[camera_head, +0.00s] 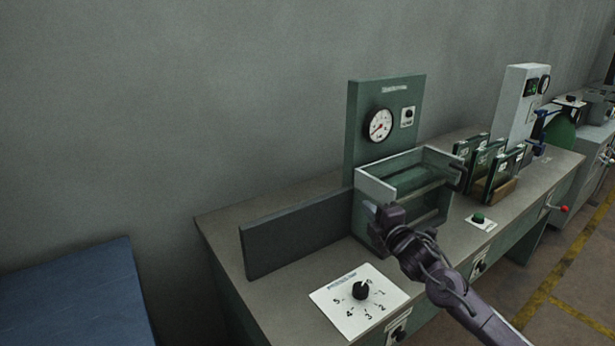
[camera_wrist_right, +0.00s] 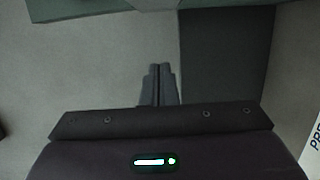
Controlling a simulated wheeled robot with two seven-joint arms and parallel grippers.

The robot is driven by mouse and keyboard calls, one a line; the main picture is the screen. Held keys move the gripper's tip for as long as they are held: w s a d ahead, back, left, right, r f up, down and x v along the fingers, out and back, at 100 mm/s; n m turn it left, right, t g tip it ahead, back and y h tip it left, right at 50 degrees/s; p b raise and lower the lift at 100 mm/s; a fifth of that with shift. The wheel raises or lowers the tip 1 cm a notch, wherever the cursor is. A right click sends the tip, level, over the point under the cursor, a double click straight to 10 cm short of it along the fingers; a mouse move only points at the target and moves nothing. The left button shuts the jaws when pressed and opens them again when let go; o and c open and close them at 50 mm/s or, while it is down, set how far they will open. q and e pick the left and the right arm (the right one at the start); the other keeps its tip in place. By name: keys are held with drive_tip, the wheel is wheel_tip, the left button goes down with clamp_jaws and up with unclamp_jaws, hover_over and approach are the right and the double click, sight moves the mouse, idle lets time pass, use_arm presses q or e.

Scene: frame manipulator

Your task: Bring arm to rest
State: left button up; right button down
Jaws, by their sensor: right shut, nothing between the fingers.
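My right gripper (camera_head: 374,212) is in front of the left front corner of the green open-topped box (camera_head: 430,208) on the bench. Its arm comes in from the lower right. In the right wrist view the two fingers (camera_wrist_right: 158,85) are together with nothing between them. The grey bench top and a dark panel (camera_wrist_right: 228,60) lie beyond the fingertips there. I cannot tell whether the gripper touches the box. My left gripper is in neither view.
The bench (camera_head: 225,222) carries a dark grey upright panel (camera_head: 300,232), a white dial plate (camera_head: 335,296) with a black knob, a green gauge board (camera_head: 385,95), a green button (camera_head: 478,218) and several green frames (camera_head: 497,172). A blue surface (camera_head: 75,295) is at lower left.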

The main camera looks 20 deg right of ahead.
drive_tip(key=s+a+f+m+g, duration=0.2)
drive_tip(key=s+a+f+m, duration=0.1)
drive_tip(key=s+a+f, duration=0.1)
drive_tip(key=s+a+f+m+g+h, duration=0.1)
drive_tip(key=s+a+f+m+g, duration=0.1)
drive_tip(key=s+a+f+m, duration=0.1)
drive_tip(key=s+a+f+m+g, duration=0.3)
drive_tip(key=s+a+f, duration=0.1)
drive_tip(key=s+f, duration=0.3)
drive_tip(key=shift+s+a+f, duration=0.3)
drive_tip(key=shift+s+a, duration=0.1)
drive_tip(key=shift+s, duration=0.25)
drive_tip(key=s+a+f+m+g, duration=0.15)
drive_tip(key=s+m+g, duration=0.25)
drive_tip(key=s, duration=0.6)
drive_tip(key=s+a+f+m+g, duration=0.15)
drive_tip(key=s+m+g, duration=0.25)
drive_tip(key=s, duration=0.7)
wheel_tip(320, 180, down, 27)
drive_tip(key=s+d+f+g, duration=0.2)
drive_tip(key=s+d+f, duration=0.1)
drive_tip(key=s+f, duration=1.7)
drive_tip(key=shift+s+f+n, duration=0.2)
drive_tip(key=shift+s+n, duration=0.1)
drive_tip(key=shift+s, duration=0.1)
